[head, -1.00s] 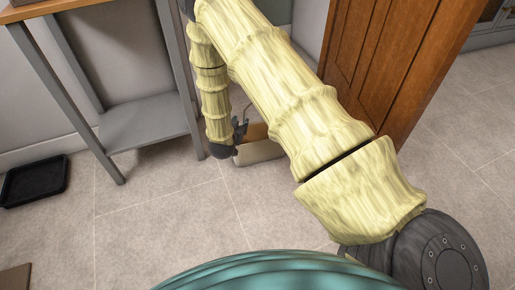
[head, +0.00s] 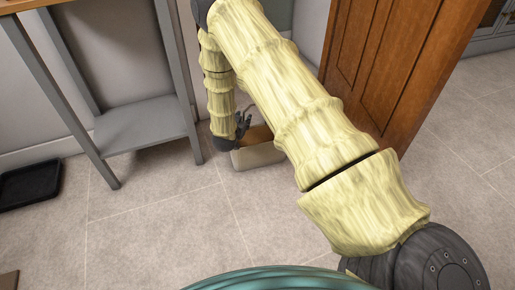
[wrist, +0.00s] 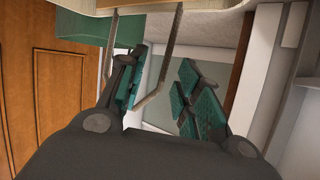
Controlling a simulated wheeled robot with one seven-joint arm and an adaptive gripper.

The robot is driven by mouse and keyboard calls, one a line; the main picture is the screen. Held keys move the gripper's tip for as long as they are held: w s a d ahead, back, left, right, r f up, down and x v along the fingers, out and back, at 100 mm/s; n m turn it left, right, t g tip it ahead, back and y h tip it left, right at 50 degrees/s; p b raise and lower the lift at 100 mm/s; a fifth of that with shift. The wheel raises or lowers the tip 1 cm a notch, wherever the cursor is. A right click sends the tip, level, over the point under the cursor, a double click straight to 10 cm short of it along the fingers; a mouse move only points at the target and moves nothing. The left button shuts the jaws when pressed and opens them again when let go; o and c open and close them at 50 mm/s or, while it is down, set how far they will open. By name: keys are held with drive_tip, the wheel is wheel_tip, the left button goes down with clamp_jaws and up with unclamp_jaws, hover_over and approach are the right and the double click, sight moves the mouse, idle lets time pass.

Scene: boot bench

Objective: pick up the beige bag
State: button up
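The beige bag (head: 258,157) stands on the floor between the grey bench and the wooden door. Its open top shows a brown inside, and my arm hides its right part. My gripper (head: 243,124) is at the bag's upper left edge. In the wrist view, my gripper (wrist: 160,88) has its teal-padded fingers spread apart. The beige bag (wrist: 215,22) fills the top of that view, and its thin handle straps reach down to the fingers. One strap runs between the fingers; I cannot tell whether it touches them.
The grey bench (head: 145,122) with a low shelf stands left of the bag. The wooden door (head: 385,70) is close on the right. A black tray (head: 28,185) lies on the floor at the left. The tiled floor in front is clear.

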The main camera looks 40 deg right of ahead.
drive_tip(key=w+d+f+b, duration=0.2)
drive_tip(key=b, duration=0.1)
drive_tip(key=shift+w+d+f, duration=0.15)
drive_tip(key=shift+w+f, duration=0.05)
drive_tip(key=shift+w, duration=0.2)
drive_tip(key=shift+w+d, duration=0.2)
drive_tip(key=shift+c, duration=0.2)
clamp_jaws()
